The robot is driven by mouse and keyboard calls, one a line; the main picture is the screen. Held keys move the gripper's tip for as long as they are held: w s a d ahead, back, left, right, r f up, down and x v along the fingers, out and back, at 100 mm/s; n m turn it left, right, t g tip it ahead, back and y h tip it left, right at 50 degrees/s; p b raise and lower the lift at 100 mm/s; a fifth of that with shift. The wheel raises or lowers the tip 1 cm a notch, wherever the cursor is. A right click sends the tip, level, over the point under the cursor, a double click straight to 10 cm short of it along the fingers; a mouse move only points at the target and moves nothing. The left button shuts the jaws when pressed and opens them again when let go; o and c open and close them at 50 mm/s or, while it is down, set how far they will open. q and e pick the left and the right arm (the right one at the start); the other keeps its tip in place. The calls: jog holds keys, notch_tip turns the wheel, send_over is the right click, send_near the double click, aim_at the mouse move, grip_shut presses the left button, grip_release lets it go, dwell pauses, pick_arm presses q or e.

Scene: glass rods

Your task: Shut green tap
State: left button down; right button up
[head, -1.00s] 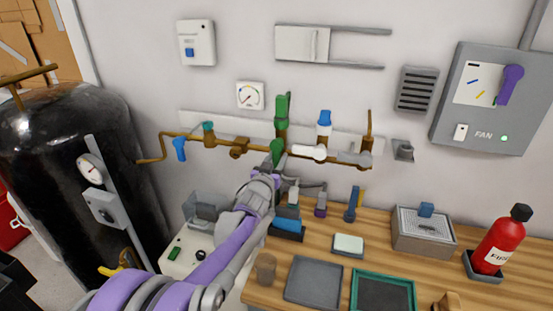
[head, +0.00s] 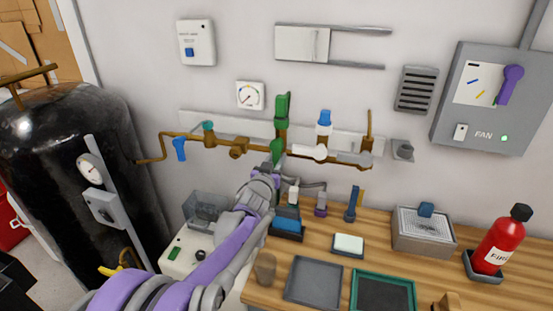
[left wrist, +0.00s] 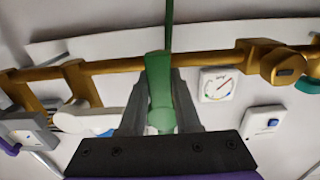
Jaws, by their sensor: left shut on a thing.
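The green tap sits on the brass pipe on the wall. Its green upper part (head: 282,107) stands above the pipe, and its green lever (head: 277,150) hangs below the pipe. My left gripper (head: 272,168) reaches up from below and is shut on the lever. In the left wrist view the lever (left wrist: 161,105) lies between the two grey fingers of the left gripper (left wrist: 160,88), below the brass pipe (left wrist: 215,60) in that picture. The fingers partly hide the lever in the head view. My right gripper is not in view.
A white tap (head: 310,151) is close on the right of the green one, and a blue-handled tap (head: 180,149) is further left. Below, the wooden bench (head: 335,270) holds trays and small items. A black tank (head: 75,170) stands at the left.

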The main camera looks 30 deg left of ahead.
pick_arm(q)
jog(key=shift+a+m, duration=0.1)
jog(key=shift+m, duration=0.2)
dwell(0.4)
jog(key=shift+s+a+m, duration=0.15)
jog(key=shift+a+m, duration=0.2)
jog(key=shift+m, duration=0.45)
jog(key=a+r+m, duration=0.1)
jog(key=m, duration=0.3)
jog(key=a+r+m, duration=0.1)
jog(key=m, duration=0.2)
jog(key=a+r+m+p, duration=0.1)
jog(key=m, duration=0.3)
jog(key=shift+s+m, duration=0.3)
jog(key=shift+s, duration=0.05)
jog(key=shift+a+r+m+p, duration=0.1)
jog(key=shift+r+m+p, duration=0.3)
jog(key=shift+m, duration=0.65)
jog(key=shift+a+r+m+p, duration=0.1)
jog(key=shift+r+m+p, duration=0.3)
jog(key=shift+m, duration=0.65)
jog(key=c, duration=0.6)
grip_release()
jog(key=shift+s, duration=0.1)
